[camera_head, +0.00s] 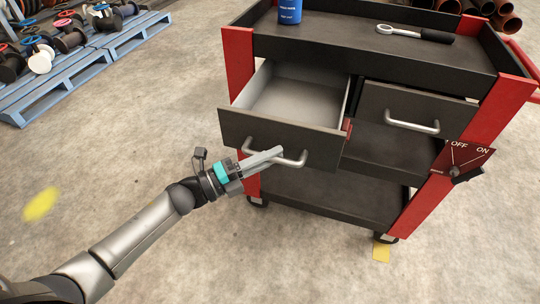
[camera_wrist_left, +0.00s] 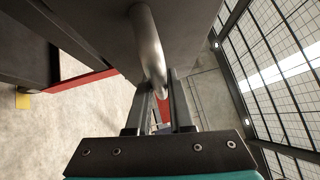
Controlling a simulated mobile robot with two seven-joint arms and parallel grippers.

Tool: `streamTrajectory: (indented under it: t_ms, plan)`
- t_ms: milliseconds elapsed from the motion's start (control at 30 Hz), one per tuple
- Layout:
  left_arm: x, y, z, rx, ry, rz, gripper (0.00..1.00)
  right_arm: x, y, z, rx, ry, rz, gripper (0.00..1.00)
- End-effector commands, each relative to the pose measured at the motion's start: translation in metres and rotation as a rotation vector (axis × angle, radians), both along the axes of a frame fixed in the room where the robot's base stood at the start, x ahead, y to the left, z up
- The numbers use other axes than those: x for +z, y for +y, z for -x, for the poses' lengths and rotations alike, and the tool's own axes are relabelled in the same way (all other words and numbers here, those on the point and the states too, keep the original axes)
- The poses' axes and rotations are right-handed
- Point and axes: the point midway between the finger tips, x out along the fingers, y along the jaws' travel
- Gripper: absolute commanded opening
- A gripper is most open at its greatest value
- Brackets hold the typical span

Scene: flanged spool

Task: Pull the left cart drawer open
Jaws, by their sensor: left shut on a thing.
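The left cart drawer (camera_head: 298,98) stands pulled out from the red and black cart, and its light grey inside shows empty. Its front carries a curved metal handle (camera_head: 290,160). My left gripper (camera_head: 270,155) is shut on this handle, with its fingers around the bar. In the left wrist view the handle (camera_wrist_left: 148,45) runs down between the two fingers (camera_wrist_left: 160,90), against the dark drawer front. My right gripper is not in view.
The right drawer (camera_head: 400,115) is closed. An OFF/ON switch plate (camera_head: 468,158) is at the right post. The floor before the cart is clear.

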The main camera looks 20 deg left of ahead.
Motion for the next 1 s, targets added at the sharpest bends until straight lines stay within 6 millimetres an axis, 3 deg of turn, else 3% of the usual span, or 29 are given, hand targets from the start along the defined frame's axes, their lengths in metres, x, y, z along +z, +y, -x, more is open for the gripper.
streamTrajectory:
  t_ms: [467,500,733,1000]
  plan:
    - [0.0001,0.0005,-0.0004,0.001,-0.001,0.0,0.0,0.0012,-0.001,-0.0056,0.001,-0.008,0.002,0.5]
    - [0.0001,0.0005,-0.0004,0.001,-0.001,0.0,0.21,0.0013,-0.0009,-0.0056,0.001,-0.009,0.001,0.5]
    - [0.0002,0.0003,-0.0003,0.001,-0.001,0.0,0.47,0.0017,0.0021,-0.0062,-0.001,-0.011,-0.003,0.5]
    - [0.0003,0.0001,-0.0002,0.0,-0.001,0.001,0.49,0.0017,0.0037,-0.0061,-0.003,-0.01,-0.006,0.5]
